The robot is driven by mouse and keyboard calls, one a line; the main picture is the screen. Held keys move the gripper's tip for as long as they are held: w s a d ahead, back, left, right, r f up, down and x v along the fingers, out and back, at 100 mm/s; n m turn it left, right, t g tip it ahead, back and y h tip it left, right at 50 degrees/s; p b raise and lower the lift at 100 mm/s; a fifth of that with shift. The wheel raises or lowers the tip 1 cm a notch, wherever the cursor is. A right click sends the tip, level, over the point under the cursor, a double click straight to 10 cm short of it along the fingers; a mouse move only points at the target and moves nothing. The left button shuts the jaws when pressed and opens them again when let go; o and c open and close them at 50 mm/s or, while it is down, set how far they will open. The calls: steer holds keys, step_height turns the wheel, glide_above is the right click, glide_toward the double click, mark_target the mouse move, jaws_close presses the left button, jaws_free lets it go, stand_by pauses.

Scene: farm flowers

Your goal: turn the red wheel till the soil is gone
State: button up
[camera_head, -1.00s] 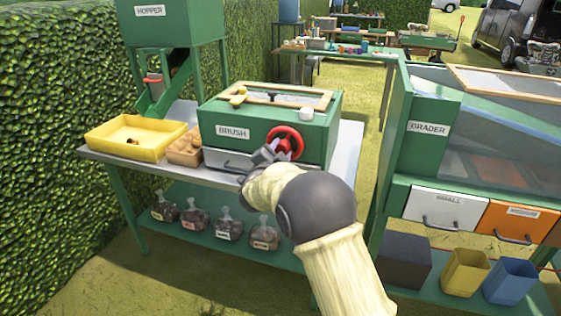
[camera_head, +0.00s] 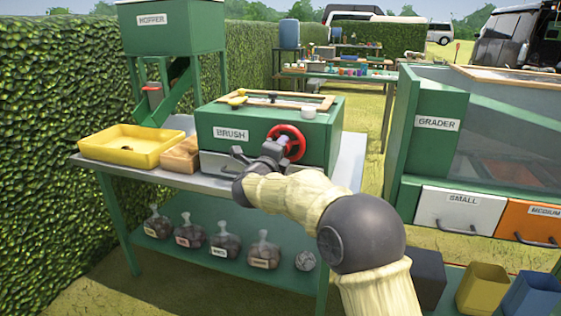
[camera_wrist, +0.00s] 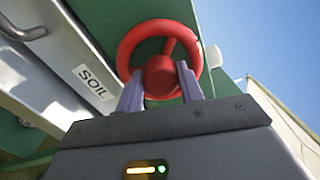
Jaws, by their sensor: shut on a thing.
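The red wheel (camera_head: 291,143) is on the front right of the green box labelled BRUSH (camera_head: 232,134). My gripper (camera_head: 277,151) is at the wheel. In the wrist view, the two fingers of my gripper (camera_wrist: 160,88) are shut on the red wheel (camera_wrist: 127,45), around its lower part and hub. A grey drawer (camera_wrist: 38,68) labelled SOIL (camera_wrist: 94,82) shows beside the wheel; it appears below the wheel in the head view (camera_head: 222,165), partly hidden by my arm. Any soil inside the box cannot be seen.
A yellow tray (camera_head: 130,158) and a wooden block (camera_head: 180,154) stand left of the box on the table. The hopper (camera_head: 172,28) stands behind them. The grader (camera_head: 422,150) is to the right. Several bags (camera_head: 225,240) sit on the lower shelf.

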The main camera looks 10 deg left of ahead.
steer(key=m+b, duration=0.7)
steer(key=m, duration=0.2)
steer(key=shift+f+b, duration=0.15)
steer(key=shift+b, duration=0.15)
steer(key=o, duration=0.9)
steer(key=shift+o, duration=0.4)
steer(key=s+a+p, duration=0.2)
steer(key=s, duration=1.5)
steer(key=shift+s, duration=0.2)
